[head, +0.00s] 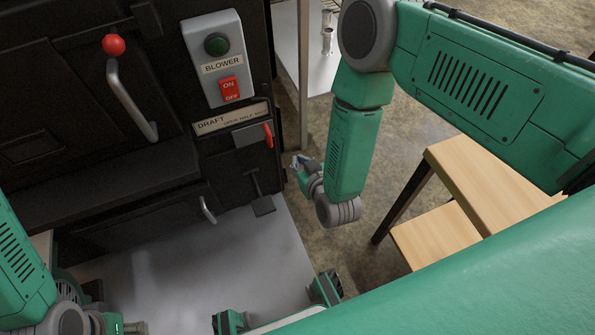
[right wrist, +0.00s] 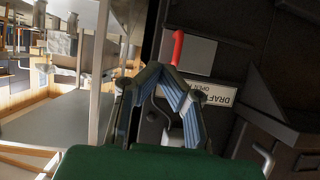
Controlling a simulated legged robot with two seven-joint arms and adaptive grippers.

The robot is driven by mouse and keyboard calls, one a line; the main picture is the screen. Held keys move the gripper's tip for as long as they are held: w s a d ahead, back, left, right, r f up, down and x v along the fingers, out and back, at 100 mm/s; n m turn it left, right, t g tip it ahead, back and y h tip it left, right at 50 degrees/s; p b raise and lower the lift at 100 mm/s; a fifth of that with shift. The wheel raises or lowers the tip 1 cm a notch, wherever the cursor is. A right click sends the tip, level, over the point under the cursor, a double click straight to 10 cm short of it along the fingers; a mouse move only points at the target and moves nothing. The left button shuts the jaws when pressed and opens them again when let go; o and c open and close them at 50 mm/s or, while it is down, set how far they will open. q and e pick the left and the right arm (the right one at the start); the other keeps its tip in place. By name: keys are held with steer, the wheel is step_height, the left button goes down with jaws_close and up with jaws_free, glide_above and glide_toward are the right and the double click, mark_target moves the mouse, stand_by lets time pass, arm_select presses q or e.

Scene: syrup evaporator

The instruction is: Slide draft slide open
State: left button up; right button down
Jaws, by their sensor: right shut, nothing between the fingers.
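The draft slide is a grey plate (head: 246,136) with a red handle (head: 268,135) at its right end, just under the DRAFT label (head: 230,119) on the black evaporator front. In the right wrist view the red handle (right wrist: 178,47) shows just beyond the fingertips, with the grey plate (right wrist: 200,57) beside it. My right gripper (head: 296,162) is below and right of the handle in the head view, apart from it there. In the right wrist view its fingertips (right wrist: 164,69) meet, holding nothing. My left arm's end (head: 110,322) shows at the lower left; its fingers are unclear.
A blower switch box (head: 213,60) sits above the label. A black lever (head: 260,195) hangs below the slide. A curved door handle (head: 133,100) with a red knob (head: 114,45) is at left. A wooden table (head: 490,170) stands at right.

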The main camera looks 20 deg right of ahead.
steer(key=shift+t+h, duration=0.3)
steer(key=shift+t, duration=0.6)
steer(key=b+x, duration=0.3)
steer(key=x, duration=0.1)
steer(key=b+x, duration=0.3)
steer(key=x, duration=0.2)
steer(key=a+b+x, duration=0.1)
steer(key=b+x, duration=0.2)
steer(key=x, duration=0.1)
steer(key=shift+w+a+f, duration=0.1)
steer(key=shift+w+f, duration=0.05)
steer(key=shift+f, duration=0.15)
steer(key=shift+w+d+f, duration=0.1)
steer(key=shift+w+d, duration=0.1)
steer(key=shift+w, duration=0.3)
arm_select(q)
step_height(320, 180, down, 11)
steer(key=shift+a, duration=0.25)
arm_select(e)
steer(key=shift+w+d, duration=0.1)
steer(key=shift+d, duration=0.1)
steer(key=shift+a, duration=0.1)
